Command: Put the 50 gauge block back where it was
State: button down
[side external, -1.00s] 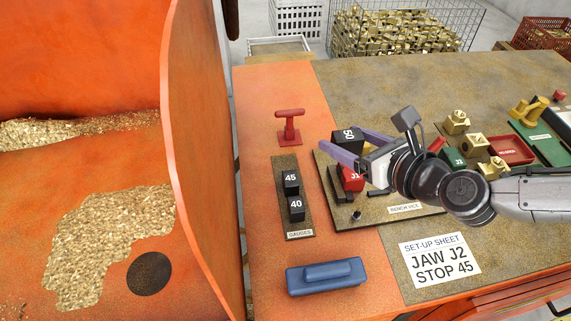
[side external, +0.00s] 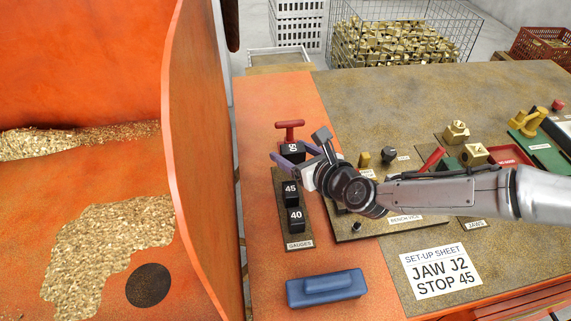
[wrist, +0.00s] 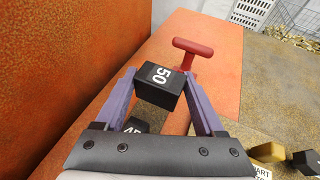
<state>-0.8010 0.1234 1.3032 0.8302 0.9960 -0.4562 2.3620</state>
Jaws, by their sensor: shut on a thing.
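The black 50 gauge block (wrist: 158,88) is held between the two purple fingers of my gripper (wrist: 160,97) in the wrist view. In the side view, the block (side external: 292,151) and my gripper (side external: 292,160) are over the far end of the gauges strip (side external: 299,240). The 45 block (side external: 291,193) and the 40 block (side external: 296,220) stand on that strip, nearer the camera. Whether the 50 block touches the strip or hangs above it, I cannot tell. The 45 block (wrist: 134,127) is partly hidden behind my gripper in the wrist view.
A red T-handled tool (side external: 290,131) stands just beyond the 50 block. The bench vice base (side external: 400,231) lies right of the strip, partly under my arm. A blue handled block (side external: 326,288) is at the front.

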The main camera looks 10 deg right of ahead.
aim_at(285, 176)
jog(key=shift+w+a+f, duration=0.35)
jog(key=shift+w+f, duration=0.1)
jog(key=shift+f, duration=0.1)
jog(key=shift+w+a+f, duration=0.35)
jog(key=shift+w+f, duration=0.05)
jog(key=shift+f, duration=1.6)
jog(key=shift+f, duration=0.35)
